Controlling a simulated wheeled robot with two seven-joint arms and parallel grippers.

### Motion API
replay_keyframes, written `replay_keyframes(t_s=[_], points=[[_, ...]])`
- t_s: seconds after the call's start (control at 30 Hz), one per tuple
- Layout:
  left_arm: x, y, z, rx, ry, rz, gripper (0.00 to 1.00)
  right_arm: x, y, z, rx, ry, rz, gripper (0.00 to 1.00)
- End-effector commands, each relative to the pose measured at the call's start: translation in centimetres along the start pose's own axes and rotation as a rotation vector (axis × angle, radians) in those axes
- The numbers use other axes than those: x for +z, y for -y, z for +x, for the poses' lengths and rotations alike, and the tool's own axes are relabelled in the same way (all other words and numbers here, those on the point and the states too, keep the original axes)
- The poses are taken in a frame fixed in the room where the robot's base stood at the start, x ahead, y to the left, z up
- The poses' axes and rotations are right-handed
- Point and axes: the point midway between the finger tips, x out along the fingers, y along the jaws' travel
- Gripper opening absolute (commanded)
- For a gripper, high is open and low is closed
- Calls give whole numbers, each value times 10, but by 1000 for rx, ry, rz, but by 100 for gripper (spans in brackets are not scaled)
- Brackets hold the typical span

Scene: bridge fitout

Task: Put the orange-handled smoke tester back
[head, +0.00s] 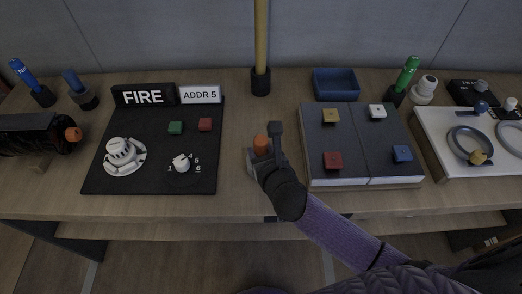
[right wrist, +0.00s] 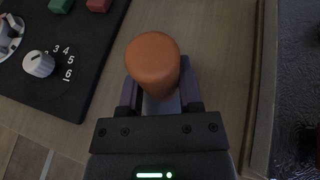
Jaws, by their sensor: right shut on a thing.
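The orange handle (head: 260,143) of the smoke tester stands up from my right gripper (head: 265,164) in the head view, over the bare strip of table between the black panel and the grey box. In the right wrist view the orange handle (right wrist: 153,65) is a rounded knob close to the camera, between the fingers of my right gripper (right wrist: 160,98), which is shut on it. The part below the handle is mostly hidden, and I cannot tell whether it touches the table. My left gripper is not in view.
The black FIRE panel (head: 100,170) lies left, with a white detector and knob. The grey box (head: 362,174) with coloured buttons is close on the right. A yellow pole (head: 261,40) stands in a black socket behind. A blue tray (head: 335,84) and green-topped tool (head: 408,73) are further back.

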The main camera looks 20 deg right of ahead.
Motion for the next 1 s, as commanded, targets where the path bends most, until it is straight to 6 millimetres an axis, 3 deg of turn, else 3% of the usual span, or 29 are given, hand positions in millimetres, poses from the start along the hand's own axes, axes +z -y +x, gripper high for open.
replay_keyframes(t_s=[0.03, 0.2, 0.53, 0.9, 1.0], points=[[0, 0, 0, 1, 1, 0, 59, -1, 0, 0, 0, 0, -1, 49], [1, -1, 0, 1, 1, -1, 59, 0, 0, 0, 0, 0, 0, 79], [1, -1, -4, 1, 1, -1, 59, 3, 0, -5, 1, -1, 1, 79], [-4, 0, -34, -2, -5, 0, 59, 5, 0, -97, 2, -2, 1, 79], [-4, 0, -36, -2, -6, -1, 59, 3, 0, -112, 1, -2, 1, 79]])
